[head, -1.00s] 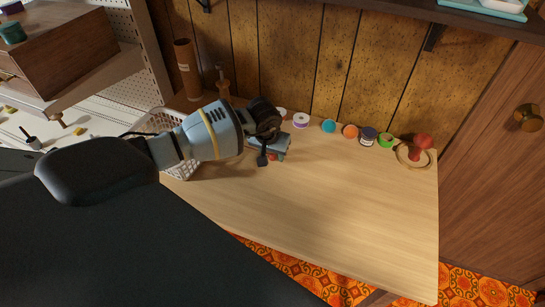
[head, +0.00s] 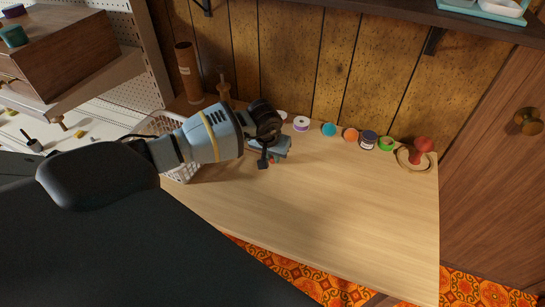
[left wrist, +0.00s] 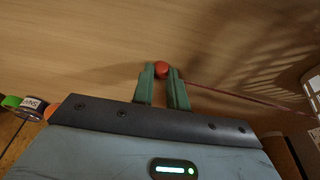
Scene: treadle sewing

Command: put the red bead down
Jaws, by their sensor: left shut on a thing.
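The red bead (left wrist: 161,69) is between the green fingertips of my left gripper (left wrist: 161,74) in the left wrist view. The fingers are shut on it, over the pale wooden table (left wrist: 90,45). In the head view only a small red bit of the bead (head: 271,161) shows at the tip of my left gripper (head: 271,158). I cannot tell whether the bead touches the table. A thin reddish line (left wrist: 245,97) runs from near the fingers to the right in the wrist view. My right gripper is not in view.
A row with a white-and-purple spool (head: 301,123), blue (head: 329,129) and orange (head: 350,134) pieces, a labelled jar (head: 368,139) and a green roll (head: 386,143) lines the back. A red object (head: 422,146) stands at back right. A white basket (head: 187,172) is left. The table's front is clear.

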